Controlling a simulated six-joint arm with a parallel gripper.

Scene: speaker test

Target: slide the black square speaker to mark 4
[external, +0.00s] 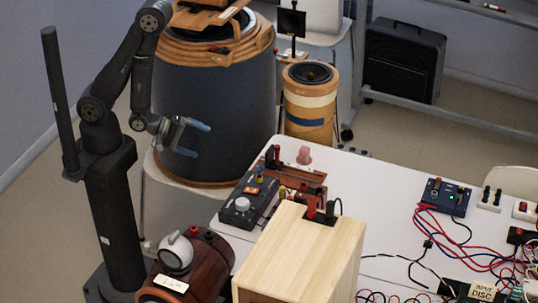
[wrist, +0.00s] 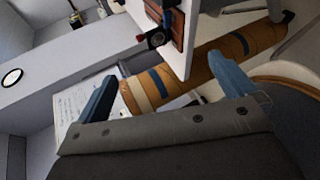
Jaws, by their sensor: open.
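My gripper (external: 198,139) is open and empty, raised in front of the large dark drum-like cabinet, left of the white table. In the wrist view its two blue fingers (wrist: 166,67) are spread apart with nothing between them in contact. A black boxy unit (external: 402,60) that looks like a square speaker stands on the floor at the back right, far from my gripper. I cannot tell whether it is the task's speaker. No mark numbered 4 can be made out in either view.
The white table (external: 385,195) carries a pale wooden box (external: 300,255), a dark control box (external: 249,200), a blue box (external: 445,197) and tangled wires. A tan cylinder speaker (external: 309,105) stands behind; it also crosses the wrist view (wrist: 200,70). A brown wooden cylinder (external: 190,265) is at front left.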

